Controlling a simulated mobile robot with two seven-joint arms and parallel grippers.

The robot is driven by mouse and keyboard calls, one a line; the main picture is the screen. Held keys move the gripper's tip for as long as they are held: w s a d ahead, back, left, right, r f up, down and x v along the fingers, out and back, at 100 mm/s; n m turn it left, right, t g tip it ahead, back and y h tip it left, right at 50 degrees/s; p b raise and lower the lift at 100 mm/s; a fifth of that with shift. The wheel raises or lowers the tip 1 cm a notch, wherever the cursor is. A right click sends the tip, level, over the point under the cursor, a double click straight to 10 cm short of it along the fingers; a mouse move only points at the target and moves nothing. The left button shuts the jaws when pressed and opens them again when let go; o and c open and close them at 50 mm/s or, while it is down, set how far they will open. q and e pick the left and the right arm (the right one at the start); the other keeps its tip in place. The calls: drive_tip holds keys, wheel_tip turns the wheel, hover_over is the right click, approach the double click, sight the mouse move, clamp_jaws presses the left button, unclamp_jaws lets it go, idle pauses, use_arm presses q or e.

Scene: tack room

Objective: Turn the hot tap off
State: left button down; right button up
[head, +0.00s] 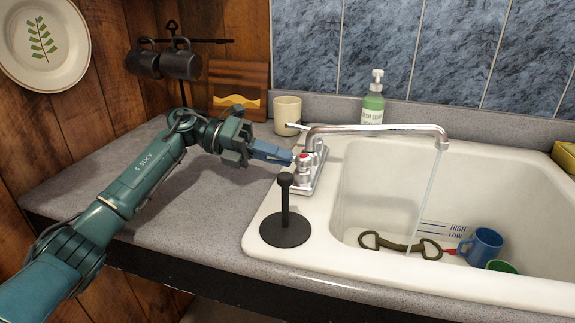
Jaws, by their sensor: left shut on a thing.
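The chrome tap (375,130) stands at the left rim of the white sink (268,207), its spout reaching right over the basin. A thin stream of water (427,190) runs from the spout into the basin. The hot tap handle (304,160), with a red mark, is at the near end of the tap base. My left gripper (287,157) reaches in from the left and is shut on this handle; its fingertips partly hide the grip. Another lever (291,125) points left at the far end of the base. My right gripper is not in view.
A cream mug (287,115) and green soap bottle (373,105) stand behind. A blue mug (485,247) lies in the basin.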

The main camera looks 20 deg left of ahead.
use_arm(q)
drive_tip(key=shift+w+m+g+b, duration=0.25)
drive_tip(key=shift+m+g, duration=0.25)
drive_tip(key=shift+g, duration=0.25)
drive_tip(key=shift+w+m+g+b, duration=0.2)
drive_tip(key=shift+m+g, duration=0.3)
drive_tip(key=shift+g, duration=0.25)
drive_tip(key=c, duration=1.5)
unclamp_jaws()
drive_tip(key=shift+o, duration=0.2)
drive_tip(key=v, duration=1.3)
drive_tip(key=shift+w+a, duration=0.1)
drive_tip(key=shift+w, duration=0.05)
